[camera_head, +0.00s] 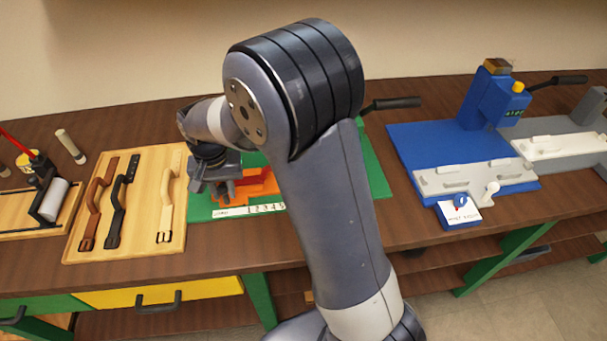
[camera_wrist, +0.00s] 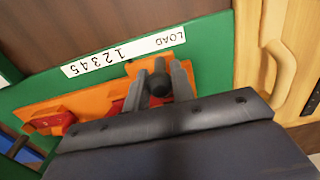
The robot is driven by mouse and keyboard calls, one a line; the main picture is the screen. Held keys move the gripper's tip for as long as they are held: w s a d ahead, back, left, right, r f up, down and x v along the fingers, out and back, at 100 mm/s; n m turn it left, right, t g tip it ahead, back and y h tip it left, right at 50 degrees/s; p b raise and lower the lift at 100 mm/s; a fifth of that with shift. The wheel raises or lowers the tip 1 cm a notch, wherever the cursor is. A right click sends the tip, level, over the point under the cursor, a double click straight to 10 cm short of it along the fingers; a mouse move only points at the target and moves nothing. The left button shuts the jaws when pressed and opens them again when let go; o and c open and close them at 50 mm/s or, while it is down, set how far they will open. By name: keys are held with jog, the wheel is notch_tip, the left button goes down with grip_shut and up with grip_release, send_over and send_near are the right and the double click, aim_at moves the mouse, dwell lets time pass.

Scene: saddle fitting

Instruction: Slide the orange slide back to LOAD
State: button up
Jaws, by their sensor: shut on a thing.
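The orange slide (camera_head: 262,186) lies on a green base (camera_head: 375,178) and is partly hidden behind my arm in the head view. It also shows in the wrist view (camera_wrist: 88,101), with red parts on it. A white scale strip (camera_wrist: 105,58) runs along the base, marked LOAD and 1 to 5. My gripper (camera_wrist: 160,82) is shut on a dark round knob (camera_wrist: 159,84) at the LOAD end of the slide. The knob stands beside the strip, near the LOAD word. In the head view my gripper (camera_head: 214,190) is at the slide's left end.
A wooden board (camera_head: 140,225) with several straps lies close on the left. A blue fixture (camera_head: 425,145) with a grey tray and a card stands to the right, beyond my arm. A roller tool (camera_head: 52,200) is at the far left.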

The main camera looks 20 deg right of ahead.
jog(key=shift+w+a+p, duration=0.2)
jog(key=shift+a+p, duration=0.05)
jog(key=shift+a, duration=0.8)
jog(key=shift+w+a+p, duration=0.2)
jog(key=shift+a+p, duration=0.05)
jog(key=shift+a, duration=0.85)
jog(key=shift+w+a+p, duration=0.2)
jog(key=shift+a+p, duration=0.05)
jog(key=shift+a, duration=0.8)
jog(key=shift+o, duration=0.9)
jog(key=shift+a+r, duration=0.1)
jog(key=shift+a, duration=0.1)
jog(key=o, duration=0.5)
jog(key=shift+w+a, duration=0.1)
jog(key=shift+o, duration=0.2)
jog(key=shift+d+r+p, duration=0.2)
jog(key=shift+r+p, duration=1.95)
jog(key=shift+r, duration=0.75)
jog(key=shift+d, duration=0.1)
